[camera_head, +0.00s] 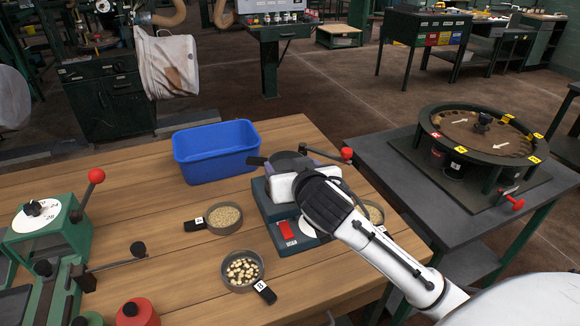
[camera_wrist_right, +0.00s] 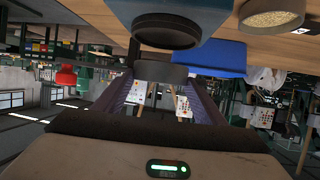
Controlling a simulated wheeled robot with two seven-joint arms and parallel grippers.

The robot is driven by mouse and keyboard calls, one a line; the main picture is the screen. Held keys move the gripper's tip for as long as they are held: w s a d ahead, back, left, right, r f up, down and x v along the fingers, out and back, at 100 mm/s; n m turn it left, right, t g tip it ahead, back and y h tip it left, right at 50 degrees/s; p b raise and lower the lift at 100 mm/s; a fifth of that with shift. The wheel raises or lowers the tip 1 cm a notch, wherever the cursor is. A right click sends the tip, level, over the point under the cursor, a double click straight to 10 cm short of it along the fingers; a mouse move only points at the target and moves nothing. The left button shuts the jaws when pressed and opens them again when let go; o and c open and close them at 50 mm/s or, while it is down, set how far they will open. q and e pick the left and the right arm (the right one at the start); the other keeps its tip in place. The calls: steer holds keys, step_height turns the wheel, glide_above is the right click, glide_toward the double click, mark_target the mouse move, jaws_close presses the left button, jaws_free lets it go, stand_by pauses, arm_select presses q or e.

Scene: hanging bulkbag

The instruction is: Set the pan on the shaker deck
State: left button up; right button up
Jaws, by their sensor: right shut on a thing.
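My right gripper (camera_head: 318,168) reaches in from the right, over the blue shaker (camera_head: 270,207) with its red switch. It is shut on a dark pan (camera_head: 287,160), whose rim shows just past the fingers. In the right wrist view, a dark handle-like block (camera_wrist_right: 160,72) sits between the fingers, with a dark round body (camera_wrist_right: 160,28) beyond it. The wrist and fingers hide most of the deck, so I cannot tell whether the pan touches it. My left gripper is not in view.
Pan A (camera_head: 223,217) of grain and pan B (camera_head: 242,270) of pale pieces stand left of the shaker. Another grain pan (camera_head: 375,213) is partly behind my arm. A blue bin (camera_head: 215,150) stands behind. A red-knobbed lever (camera_head: 347,154) rises near the gripper.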

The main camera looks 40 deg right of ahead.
step_height(320, 180, down, 2)
steer(key=shift+f+b, duration=0.2)
steer(key=shift+b, duration=0.65)
steer(key=shift+f+b, duration=0.4)
steer(key=shift+f, duration=0.5)
steer(key=o, duration=1.2)
